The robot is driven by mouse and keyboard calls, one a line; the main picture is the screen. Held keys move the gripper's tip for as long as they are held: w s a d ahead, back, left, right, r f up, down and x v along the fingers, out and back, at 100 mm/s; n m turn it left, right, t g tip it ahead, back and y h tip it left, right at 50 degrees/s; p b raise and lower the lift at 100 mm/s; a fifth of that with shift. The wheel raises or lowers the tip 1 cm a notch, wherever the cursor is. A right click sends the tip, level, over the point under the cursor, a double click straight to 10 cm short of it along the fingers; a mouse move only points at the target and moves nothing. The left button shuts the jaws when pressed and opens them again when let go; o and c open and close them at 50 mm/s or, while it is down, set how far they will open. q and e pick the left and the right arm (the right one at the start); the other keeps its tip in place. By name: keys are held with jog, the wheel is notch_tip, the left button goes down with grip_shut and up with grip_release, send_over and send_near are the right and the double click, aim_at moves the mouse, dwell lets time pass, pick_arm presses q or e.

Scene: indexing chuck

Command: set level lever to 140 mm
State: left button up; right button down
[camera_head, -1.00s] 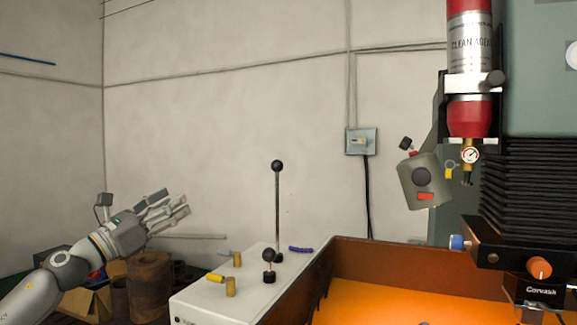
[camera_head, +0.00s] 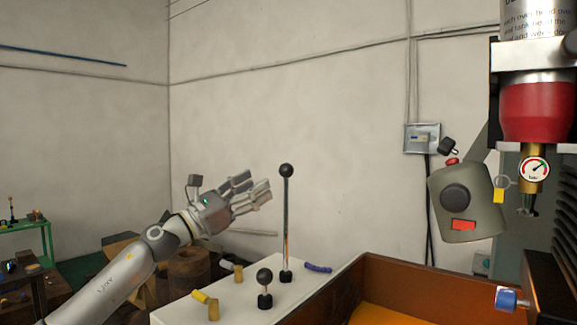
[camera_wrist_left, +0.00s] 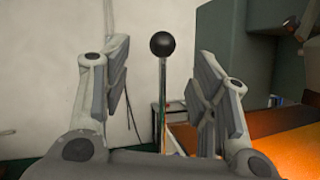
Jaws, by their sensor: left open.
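A tall lever (camera_head: 285,220) with a black ball knob stands upright on a white box (camera_head: 235,300). A short lever (camera_head: 264,287) with a black knob stands in front of it on the same box. No mark tells me which one is the level lever, and I can read no scale. My left gripper (camera_head: 262,193) is open and empty, just left of the tall lever's upper part. In the left wrist view a lever with a black knob (camera_wrist_left: 163,44) appears between the spread fingers, apparently beyond them. My right gripper is not in view.
Small yellow-ended parts (camera_head: 205,302) and a blue handle (camera_head: 318,268) sit on the box. A brown-walled tray (camera_head: 415,280) adjoins it on the right. A grey control box (camera_head: 465,200) and a red cylinder (camera_head: 535,105) hang at the right.

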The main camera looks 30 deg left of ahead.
aim_at(280, 172)
pick_arm(q)
jog(key=p+x, duration=0.3)
jog(key=x, duration=0.1)
jog(key=shift+w+d+r, duration=0.25)
jog(key=shift+d, duration=0.05)
jog(key=p+x, duration=0.2)
jog(key=x, duration=0.1)
jog(key=shift+w+d, duration=0.15)
jog(key=shift+w, duration=0.15)
jog(key=shift+w+r+p, duration=0.1)
jog(key=shift+w+p, duration=0.2)
jog(key=shift+p, duration=0.1)
jog(key=shift+w+d, duration=0.25)
jog(key=shift+w, duration=0.2)
jog(key=c, duration=0.6)
grip_shut()
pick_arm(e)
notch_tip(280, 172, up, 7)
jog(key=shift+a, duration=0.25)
